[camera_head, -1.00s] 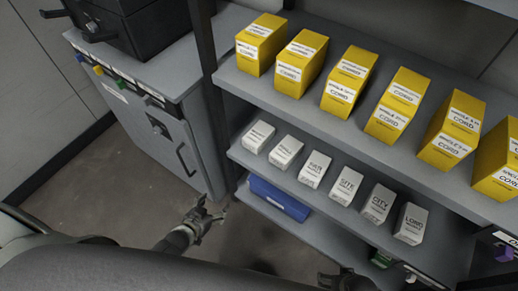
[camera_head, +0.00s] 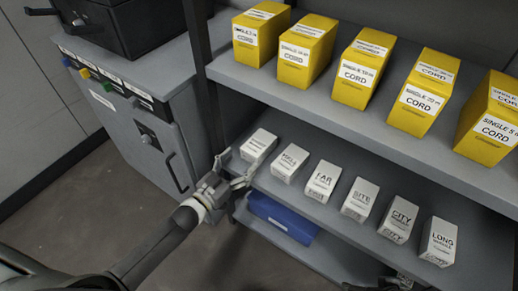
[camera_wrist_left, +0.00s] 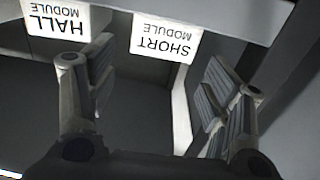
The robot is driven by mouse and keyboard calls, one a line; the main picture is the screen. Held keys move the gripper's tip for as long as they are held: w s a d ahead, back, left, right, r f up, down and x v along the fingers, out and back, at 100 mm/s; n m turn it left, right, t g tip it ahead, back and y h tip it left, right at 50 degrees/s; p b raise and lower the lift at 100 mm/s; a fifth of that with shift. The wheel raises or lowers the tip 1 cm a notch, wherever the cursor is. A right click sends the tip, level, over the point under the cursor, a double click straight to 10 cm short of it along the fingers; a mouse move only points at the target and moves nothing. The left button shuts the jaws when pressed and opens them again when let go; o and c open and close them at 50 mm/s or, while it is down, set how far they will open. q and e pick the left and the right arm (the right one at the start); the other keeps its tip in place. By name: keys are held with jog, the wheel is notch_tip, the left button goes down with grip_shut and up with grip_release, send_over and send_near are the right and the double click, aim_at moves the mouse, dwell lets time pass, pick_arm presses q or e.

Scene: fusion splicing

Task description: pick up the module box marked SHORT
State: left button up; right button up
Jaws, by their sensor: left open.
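The SHORT module box (camera_head: 258,146) is the leftmost white box on the middle shelf in the head view. Its label is too small to read there, but the left wrist view shows the SHORT box (camera_wrist_left: 165,40) with its label upside down. My left gripper (camera_head: 235,170) is open and empty at the shelf's left front edge, just in front of and below that box. In the left wrist view its two fingers (camera_wrist_left: 155,82) stand apart, with the SHORT box beyond them. A dark part at the bottom edge of the head view may be my right gripper; its jaws are not clear.
The HALL box (camera_head: 290,163) stands to the right, also seen in the left wrist view (camera_wrist_left: 65,18); more white boxes follow. Yellow CORD boxes (camera_head: 361,75) fill the shelf above. A blue bin (camera_head: 282,219) sits below. A grey cabinet (camera_head: 150,135) stands left.

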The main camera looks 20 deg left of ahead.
aim_at(248, 153)
pick_arm(q)
jog(key=shift+b+x, duration=0.7)
jog(key=shift+x, duration=2.3)
jog(key=shift+a, duration=0.1)
jog(key=c, duration=0.8)
